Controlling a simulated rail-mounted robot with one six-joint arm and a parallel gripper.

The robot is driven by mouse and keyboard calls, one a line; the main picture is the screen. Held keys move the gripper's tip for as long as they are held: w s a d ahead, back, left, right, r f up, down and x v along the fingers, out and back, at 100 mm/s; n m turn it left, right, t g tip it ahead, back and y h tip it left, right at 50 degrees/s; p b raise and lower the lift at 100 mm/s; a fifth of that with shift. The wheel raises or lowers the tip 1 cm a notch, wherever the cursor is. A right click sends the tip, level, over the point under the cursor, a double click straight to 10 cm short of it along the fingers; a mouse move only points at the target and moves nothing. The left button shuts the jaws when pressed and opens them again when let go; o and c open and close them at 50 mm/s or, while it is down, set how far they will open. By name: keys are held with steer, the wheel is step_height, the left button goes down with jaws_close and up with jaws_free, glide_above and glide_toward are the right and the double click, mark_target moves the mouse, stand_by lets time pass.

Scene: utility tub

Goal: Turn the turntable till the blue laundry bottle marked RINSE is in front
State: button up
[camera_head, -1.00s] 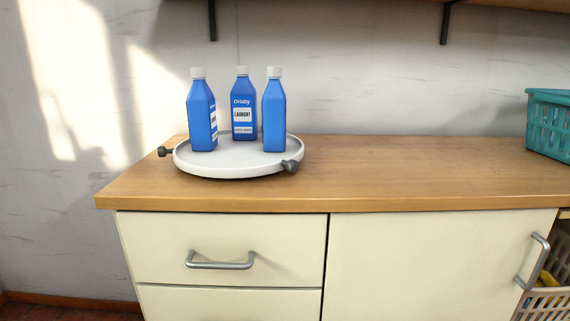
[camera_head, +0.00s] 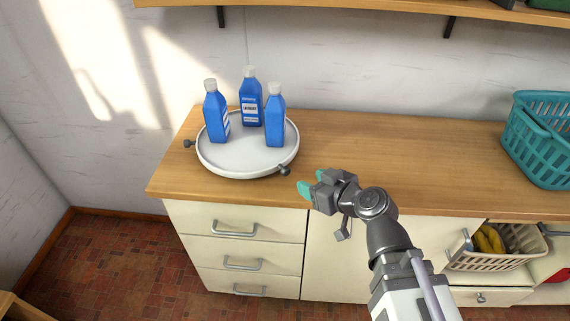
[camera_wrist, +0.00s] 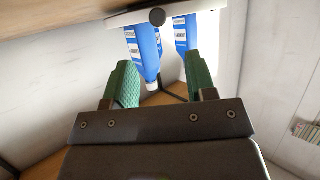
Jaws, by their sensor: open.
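A round white turntable (camera_head: 247,160) stands on the left part of the wooden counter, with a dark knob (camera_head: 285,169) at its front right and another knob (camera_head: 188,144) at its left. Three blue bottles with white caps stand on it: a left bottle (camera_head: 214,115), a back bottle (camera_head: 250,100) and a right bottle (camera_head: 274,120). The back one's label reads LAUNDRY; smaller print is too small to read, and RINSE is not legible on any. My gripper (camera_head: 306,188) is open and empty, right of the front-right knob and apart from it.
The counter (camera_head: 390,160) is clear between the turntable and a teal basket (camera_head: 540,140) at the right. A shelf (camera_head: 350,14) runs above. Drawers with handles (camera_head: 234,229) are below, and a cream basket (camera_head: 495,257) sits lower right.

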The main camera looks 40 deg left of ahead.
mark_target(287, 171)
steer(key=shift+w+a+f, duration=0.15)
steer(key=shift+a, duration=0.2)
steer(key=b+x, duration=0.4)
steer(key=x, duration=0.6)
steer(key=shift+c, duration=0.3)
jaws_close()
